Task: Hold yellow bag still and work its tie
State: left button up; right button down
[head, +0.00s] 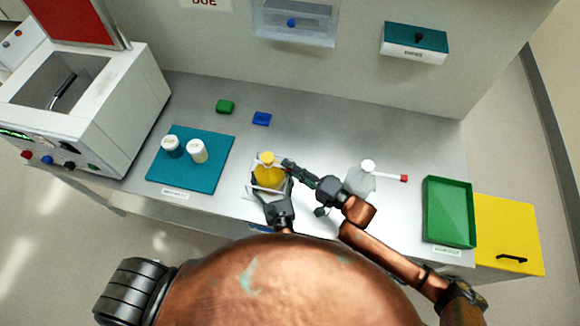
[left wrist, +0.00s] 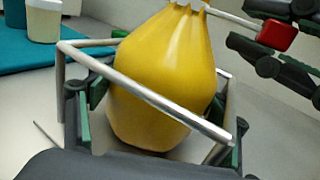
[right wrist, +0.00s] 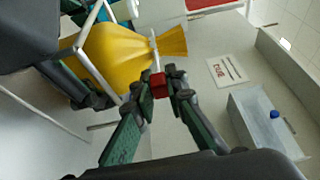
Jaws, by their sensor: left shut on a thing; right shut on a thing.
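The yellow bag (head: 268,176) stands upright inside a thin metal frame (left wrist: 150,95) on the grey bench. Its gathered neck flares at the top, and a white tie (right wrist: 153,48) with a red end tab (right wrist: 159,86) is at the neck. My left gripper (head: 269,192) is shut on the bag's body, with a finger on either side of it in the left wrist view (left wrist: 163,115). My right gripper (head: 287,165) is shut on the red tab beside the neck; the tab also shows in the left wrist view (left wrist: 277,36). The tie's far side is hidden.
A pale bag (head: 358,183) with a red-ended tie stands to the right, close to my right arm. A green tray (head: 449,212) lies beyond it. A teal mat (head: 180,182) with two jars is at left. Green (head: 225,106) and blue (head: 262,118) blocks lie behind.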

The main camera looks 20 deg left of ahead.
jog(key=shift+d+f, duration=0.1)
dwell(0.4)
jog(key=d, duration=0.5)
jog(key=shift+w, duration=0.1)
jog(key=c, duration=1.9)
grip_release()
jog(key=shift+c, duration=0.2)
jog(key=v, duration=1.2)
